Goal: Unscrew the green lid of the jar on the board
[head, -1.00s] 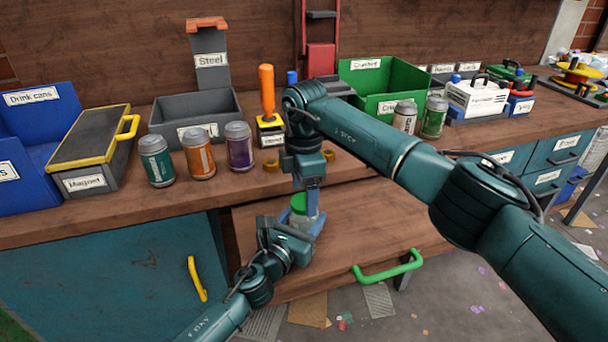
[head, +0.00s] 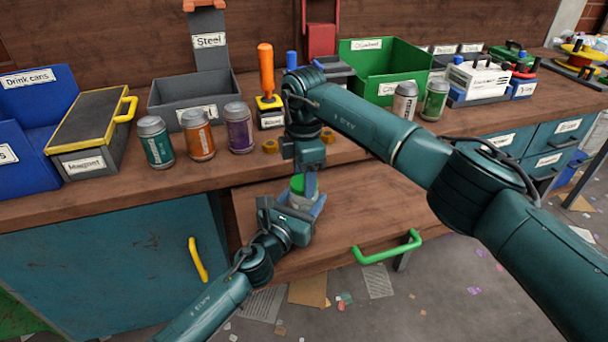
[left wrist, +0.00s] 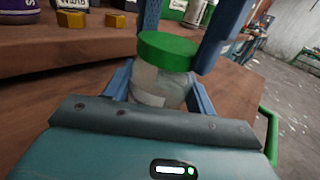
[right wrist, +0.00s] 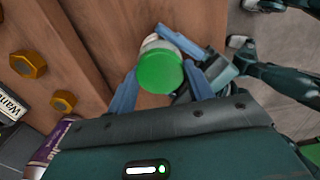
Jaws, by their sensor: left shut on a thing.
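The jar with the green lid (head: 297,184) stands upright on the pull-out wooden board (head: 350,200). Its pale, see-through body (left wrist: 152,88) shows in the left wrist view. My left gripper (left wrist: 158,95) is shut on the jar's body, one blue finger on each side, below the green lid (left wrist: 167,50). My right gripper (right wrist: 160,75) points down from above, its fingers on either side of the lid. They look spread, with a small gap to the lid in the right wrist view. In the head view the jar is mostly hidden by the grippers.
A green handle (head: 388,247) sticks out of the board's front. Teal (head: 156,143), orange (head: 198,136) and purple (head: 238,128) cans and brass nuts (head: 270,146) stand on the bench behind. The board right of the jar is clear.

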